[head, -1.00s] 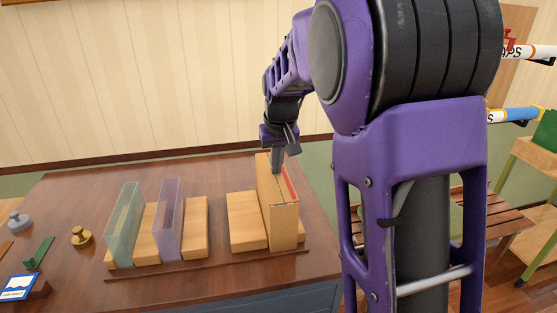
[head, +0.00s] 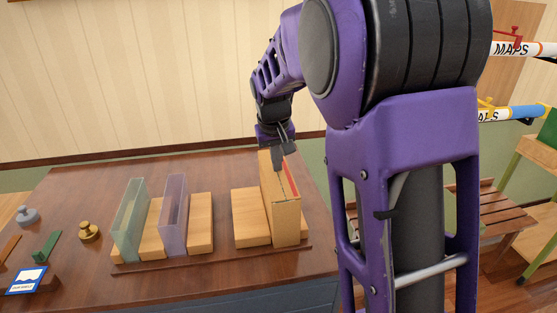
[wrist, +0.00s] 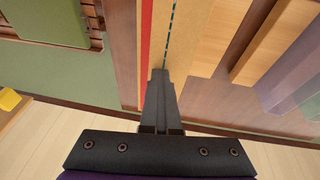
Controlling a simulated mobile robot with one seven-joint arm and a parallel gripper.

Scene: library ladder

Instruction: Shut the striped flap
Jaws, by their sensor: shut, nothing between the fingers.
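A tall, narrow tan box (head: 286,222) stands at the right end of the row on the table. A red strip (head: 291,178) runs along its right top edge, and a thin dark line runs along the top. In the wrist view the box top (wrist: 190,40) carries a dashed teal and dark line beside the red strip (wrist: 147,30). I cannot make out a separate striped flap. My gripper (head: 282,164) is shut and empty at the far end of the box top. In the wrist view its fingertips (wrist: 159,74) overlap the box top; I cannot tell if they touch.
Wooden blocks (head: 249,217), a greenish clear panel (head: 130,220) and a lilac clear panel (head: 172,215) stand left of the box on the table (head: 215,280). A brass weight (head: 89,231) and a blue-white sign (head: 27,280) sit farther left. A slatted bench (head: 492,213) stands right.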

